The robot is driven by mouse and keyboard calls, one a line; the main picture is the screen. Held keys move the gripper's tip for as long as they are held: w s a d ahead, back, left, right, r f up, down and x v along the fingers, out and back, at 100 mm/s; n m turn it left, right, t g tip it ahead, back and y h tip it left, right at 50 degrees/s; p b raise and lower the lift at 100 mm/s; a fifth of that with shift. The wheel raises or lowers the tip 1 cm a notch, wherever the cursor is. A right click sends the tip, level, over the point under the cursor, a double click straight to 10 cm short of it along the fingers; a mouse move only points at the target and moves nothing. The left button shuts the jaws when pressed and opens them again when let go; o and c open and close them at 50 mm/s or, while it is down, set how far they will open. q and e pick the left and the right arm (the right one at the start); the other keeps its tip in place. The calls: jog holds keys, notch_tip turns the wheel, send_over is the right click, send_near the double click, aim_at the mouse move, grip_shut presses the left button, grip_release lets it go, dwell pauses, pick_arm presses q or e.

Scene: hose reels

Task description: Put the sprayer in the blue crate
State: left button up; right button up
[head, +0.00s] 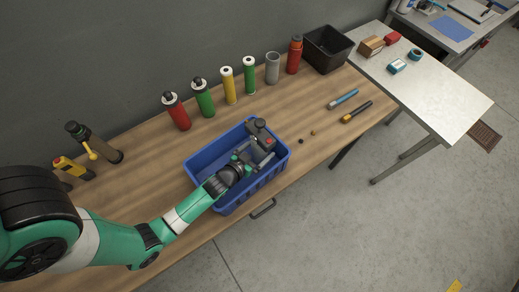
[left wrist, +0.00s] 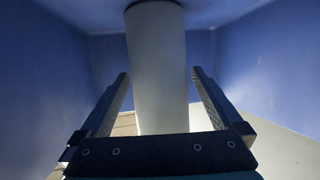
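The blue crate (head: 228,208) stands on the wooden bench near its front edge. My left arm reaches into it, and my left gripper (left wrist: 160,82) is inside its walls. In the left wrist view a pale grey cylinder (left wrist: 158,70) with a dark end stands between the two fingers, with a gap on each side, so the fingers are open around it. It looks like the body of the sprayer; in the head view my wrist largely hides it. Blue crate walls (left wrist: 40,80) surround it in the left wrist view. My right gripper is not in view.
Several red, green, yellow and grey bottles (head: 228,85) stand along the bench's back. A black bin (head: 326,49) is at the back right. Two hand tools (head: 356,112) lie right of the crate.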

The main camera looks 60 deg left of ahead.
aim_at(254, 154)
pick_arm(q)
jog(key=shift+s+r+p, duration=0.1)
jog(key=shift+r+p, duration=0.2)
jog(key=v, duration=0.7)
jog(key=shift+s, duration=0.15)
jog(key=shift+r, duration=0.1)
